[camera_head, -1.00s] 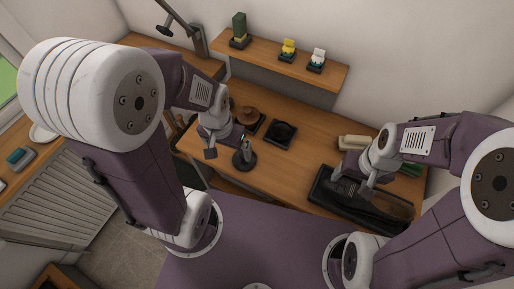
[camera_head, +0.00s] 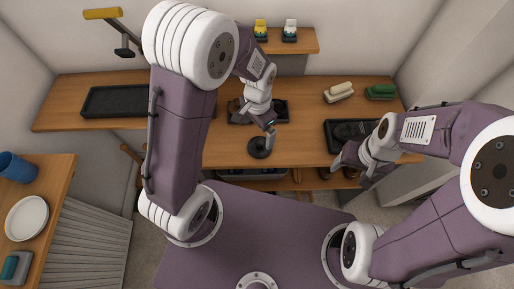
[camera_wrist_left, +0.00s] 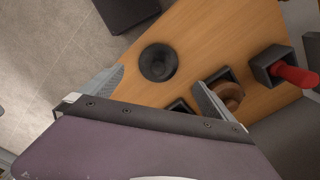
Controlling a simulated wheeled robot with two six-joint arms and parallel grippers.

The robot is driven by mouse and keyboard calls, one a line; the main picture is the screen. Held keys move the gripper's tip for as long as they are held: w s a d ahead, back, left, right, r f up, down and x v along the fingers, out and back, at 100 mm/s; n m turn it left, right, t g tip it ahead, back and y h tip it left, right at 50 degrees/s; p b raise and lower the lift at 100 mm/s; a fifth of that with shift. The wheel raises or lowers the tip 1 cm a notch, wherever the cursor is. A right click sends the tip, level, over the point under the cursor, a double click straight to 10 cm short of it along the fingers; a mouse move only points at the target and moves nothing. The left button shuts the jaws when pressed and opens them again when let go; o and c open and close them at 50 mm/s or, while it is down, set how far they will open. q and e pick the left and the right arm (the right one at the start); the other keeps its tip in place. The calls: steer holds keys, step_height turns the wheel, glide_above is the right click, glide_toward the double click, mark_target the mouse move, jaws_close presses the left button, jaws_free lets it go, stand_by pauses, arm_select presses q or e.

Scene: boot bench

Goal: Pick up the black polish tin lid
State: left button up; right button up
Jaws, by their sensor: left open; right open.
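The black polish tin lid (camera_head: 259,147) appears to be the round dark piece flat on the wooden table, left of centre. In the left wrist view it is a round black disc with a raised middle (camera_wrist_left: 158,62), beyond and between my open fingers. My left gripper (camera_head: 257,130) is open and empty, just above and beside the lid; I cannot tell whether a finger touches it. My right gripper (camera_head: 356,168) is open at the table's right front, by the dark boot tray (camera_head: 331,126).
Behind my left gripper, a black square holder (camera_head: 284,116) is partly hidden. The left wrist view shows a brown round piece (camera_wrist_left: 228,92) in a holder and a red item (camera_wrist_left: 295,76) in another. A pale brush (camera_head: 339,92) and a green brush (camera_head: 381,92) lie at back right.

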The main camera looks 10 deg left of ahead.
mark_target(260, 142)
arm_select(q)
steer(key=shift+w+d+f, duration=0.2)
steer(key=shift+d+f, duration=0.05)
steer(key=shift+f, duration=0.2)
steer(key=shift+w+d+f, duration=0.15)
steer(key=shift+d+f, duration=0.1)
steer(key=shift+f, duration=0.15)
steer(key=shift+s+a+f, duration=0.15)
steer(key=shift+f, duration=0.35)
steer(key=shift+s+a+f, duration=0.1)
steer(key=shift+a+f, duration=0.05)
steer(key=shift+f, duration=0.35)
steer(key=shift+a+f, duration=0.1)
steer(key=shift+a, duration=0.05)
steer(key=shift+s+f+p, duration=0.1)
steer(key=shift+f+p, duration=0.15)
steer(key=shift+p, duration=0.05)
steer(key=f, duration=0.4)
steer(key=shift+w+d+f+p, duration=0.1)
steer(key=shift+w+d+p, duration=0.1)
steer(key=shift+d+p, duration=0.15)
steer(key=shift+a+f, duration=0.1)
steer(key=shift+f, duration=0.15)
steer(key=c, duration=1.3)
